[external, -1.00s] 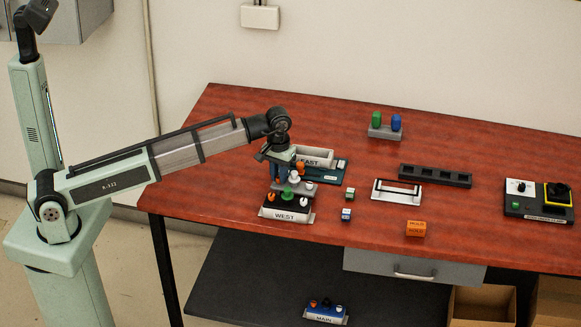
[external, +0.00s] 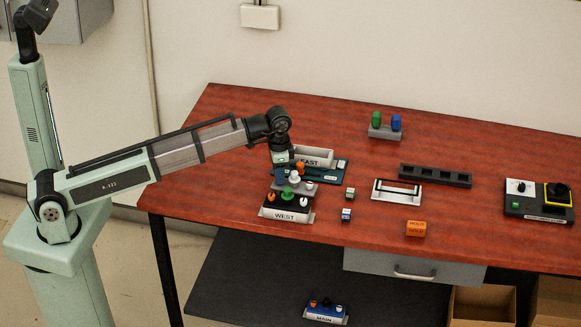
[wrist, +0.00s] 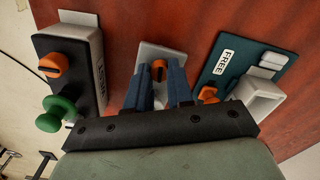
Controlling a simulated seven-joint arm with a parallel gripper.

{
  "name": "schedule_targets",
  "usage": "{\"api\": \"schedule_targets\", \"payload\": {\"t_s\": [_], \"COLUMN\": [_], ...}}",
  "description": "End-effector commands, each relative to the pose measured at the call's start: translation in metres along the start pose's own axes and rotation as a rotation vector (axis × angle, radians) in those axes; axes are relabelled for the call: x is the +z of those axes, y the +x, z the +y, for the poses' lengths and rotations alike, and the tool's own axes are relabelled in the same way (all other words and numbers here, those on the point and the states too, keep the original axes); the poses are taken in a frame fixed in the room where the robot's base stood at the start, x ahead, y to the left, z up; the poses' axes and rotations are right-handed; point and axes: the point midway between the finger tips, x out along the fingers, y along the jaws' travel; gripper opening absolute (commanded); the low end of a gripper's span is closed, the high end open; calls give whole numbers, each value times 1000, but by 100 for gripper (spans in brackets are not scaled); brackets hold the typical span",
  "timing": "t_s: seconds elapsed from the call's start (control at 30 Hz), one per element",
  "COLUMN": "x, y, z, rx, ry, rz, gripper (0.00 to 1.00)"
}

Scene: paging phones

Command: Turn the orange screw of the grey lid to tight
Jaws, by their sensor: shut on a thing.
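The grey lid (wrist: 147,53) lies between the dark WEST unit and the teal FREE board in the wrist view. Its orange screw (wrist: 159,68) stands between my blue fingers, with a dark slot on its top. My gripper (wrist: 158,82) points down and is shut on this screw. In the external view, my gripper (external: 281,174) is at the left end of the grey lid (external: 281,187) and hides the screw. A white knob (external: 294,177) stands on the lid to the right of my fingers. Whether the screw is tight cannot be told.
The WEST unit (wrist: 82,40) carries an orange knob (wrist: 54,65) and a green knob (wrist: 62,115) close by. The table right of the lid holds small blocks.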

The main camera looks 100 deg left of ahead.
Motion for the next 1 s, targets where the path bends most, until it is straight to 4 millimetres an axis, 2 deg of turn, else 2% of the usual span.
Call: {"api": "schedule_targets", "payload": {"t_s": [0.4,0.93,0.97,1.0], "x": [0,0,0,0], "y": [0,0,0,0], "z": [0,0,0,0], "rx": [1,1,1,1], "ry": [172,193,193,192], "rz": [0,0,0,0], "gripper": [0,0,24,27]}}
